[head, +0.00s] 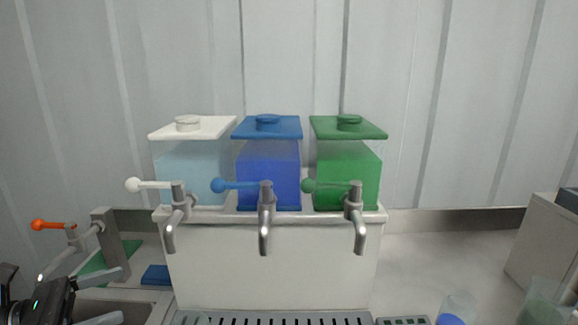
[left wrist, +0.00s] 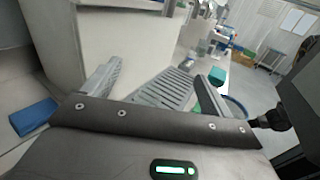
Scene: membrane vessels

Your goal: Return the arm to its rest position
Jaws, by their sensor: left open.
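My left gripper (head: 113,295) is at the lower left of the head view, left of the dispenser. Its fingers are apart with nothing visible between them. In the left wrist view the two fingers (left wrist: 155,92) stand apart with the slotted drip tray (left wrist: 165,88) seen beyond the gap. The arm behind the gripper runs off the left edge of the head view. My right gripper is not in view.
A white dispenser (head: 270,262) carries white (head: 190,170), blue (head: 268,175) and green (head: 347,172) vessels with taps. Cups with blue (head: 451,318) and green (head: 541,314) contents stand at lower right. A tap with orange lever (head: 40,225) and a blue block (head: 157,275) are near my gripper.

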